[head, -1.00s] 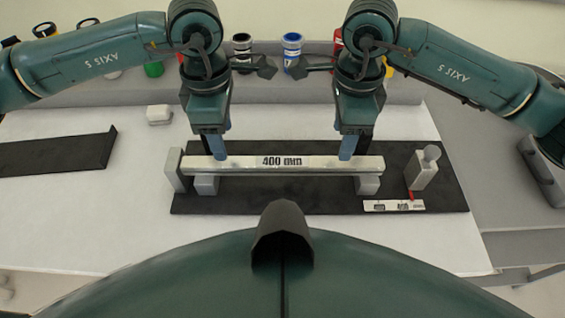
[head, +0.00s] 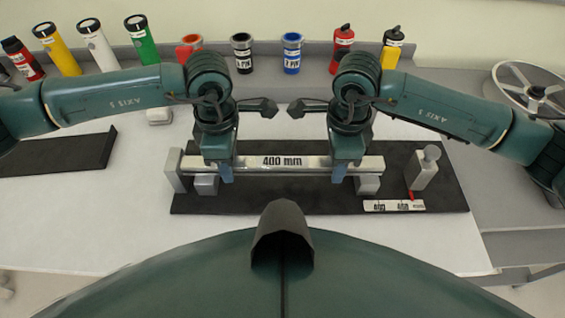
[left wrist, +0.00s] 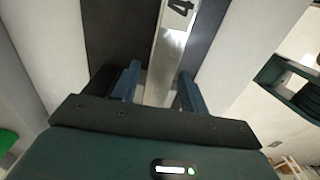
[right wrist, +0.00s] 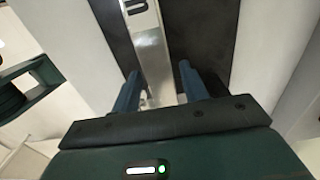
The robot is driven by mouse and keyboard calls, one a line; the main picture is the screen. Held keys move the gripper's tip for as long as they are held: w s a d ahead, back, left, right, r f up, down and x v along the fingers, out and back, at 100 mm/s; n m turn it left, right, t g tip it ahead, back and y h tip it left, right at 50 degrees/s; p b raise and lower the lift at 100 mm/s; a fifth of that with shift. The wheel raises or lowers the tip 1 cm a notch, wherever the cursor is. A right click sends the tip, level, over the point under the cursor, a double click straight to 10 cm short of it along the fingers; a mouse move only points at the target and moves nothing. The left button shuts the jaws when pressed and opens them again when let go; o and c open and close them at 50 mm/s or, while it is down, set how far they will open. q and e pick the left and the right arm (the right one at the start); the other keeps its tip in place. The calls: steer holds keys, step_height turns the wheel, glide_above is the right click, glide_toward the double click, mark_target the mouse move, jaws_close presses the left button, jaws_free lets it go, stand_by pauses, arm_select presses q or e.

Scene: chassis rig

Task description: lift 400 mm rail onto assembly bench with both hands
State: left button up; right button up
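The 400 mm rail (head: 283,161), a long silver bar with a black "400 mm" mark, lies level on two grey support blocks (head: 206,184) over a black mat (head: 290,204). My left gripper (head: 226,173) is at the rail's left part. In the left wrist view its blue fingers (left wrist: 158,88) stand open on either side of the rail (left wrist: 168,60), with gaps. My right gripper (head: 339,172) is at the rail's right part. In the right wrist view its fingers (right wrist: 160,88) are also open around the rail (right wrist: 152,50), with gaps. The fingertips are partly hidden in the head view.
A grey end block (head: 174,170) stands at the rail's left end. A grey clamp-like piece (head: 424,168) and a marked scale strip (head: 393,206) are at right. Several coloured bottles and cups stand along the back ledge. The white bench (head: 120,225) is clear in front.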

arm_select(q)
jaws_close()
arm_select(e)
jaws_close()
arm_select(q)
steer(key=shift+r, duration=0.2)
arm_select(e)
steer(key=shift+r, duration=0.15)
